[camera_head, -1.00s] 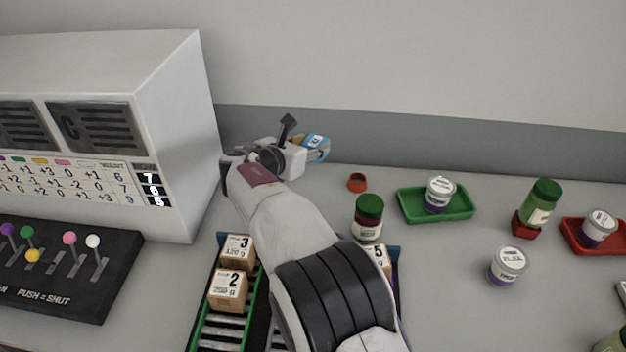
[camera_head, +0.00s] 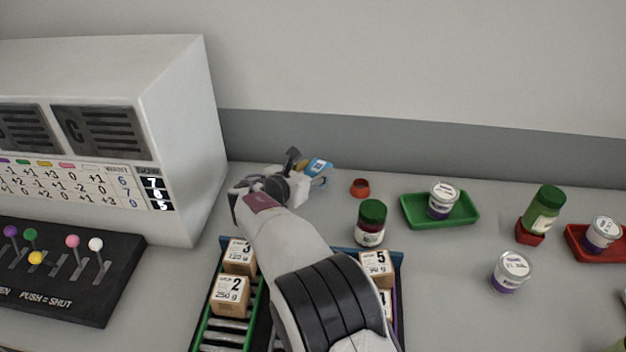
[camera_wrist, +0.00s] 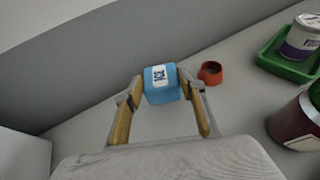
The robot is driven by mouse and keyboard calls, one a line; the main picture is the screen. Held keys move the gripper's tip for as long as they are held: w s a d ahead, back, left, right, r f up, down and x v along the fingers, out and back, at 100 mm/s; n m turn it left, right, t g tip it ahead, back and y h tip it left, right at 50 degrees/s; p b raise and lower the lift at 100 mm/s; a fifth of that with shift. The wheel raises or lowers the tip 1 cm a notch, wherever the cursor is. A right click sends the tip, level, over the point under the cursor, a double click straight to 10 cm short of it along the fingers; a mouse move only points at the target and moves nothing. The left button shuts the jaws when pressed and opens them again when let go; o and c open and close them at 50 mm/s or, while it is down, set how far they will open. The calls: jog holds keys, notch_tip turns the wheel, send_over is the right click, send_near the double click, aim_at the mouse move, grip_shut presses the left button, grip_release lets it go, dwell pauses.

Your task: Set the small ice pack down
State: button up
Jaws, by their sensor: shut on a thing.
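The small ice pack (camera_head: 319,166) is light blue with a white printed label. My gripper (camera_head: 310,170) is shut on it behind the roller rack, near the wall. In the wrist view the ice pack (camera_wrist: 161,84) sits between the tips of the two tan-padded fingers of my gripper (camera_wrist: 160,92). The bench top shows beneath and around it. I cannot tell whether its underside touches the bench. Part of the pack is hidden by the fingers in the head view.
A small orange-red cup (camera_head: 360,188) stands just right of the ice pack. A green-lidded jar (camera_head: 371,222) and a green tray (camera_head: 408,212) with a white-lidded tub stand further right. The white machine (camera_head: 185,120) stands left. Boxes (camera_head: 231,294) sit on the rack in front.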

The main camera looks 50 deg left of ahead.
jog(key=shift+f, duration=1.65)
jog(key=shift+f, duration=0.1)
jog(key=o, duration=1.2)
jog(key=shift+s+d+r, duration=0.1)
jog(key=shift+s+r, duration=0.15)
jog(key=shift+v, duration=5.65)
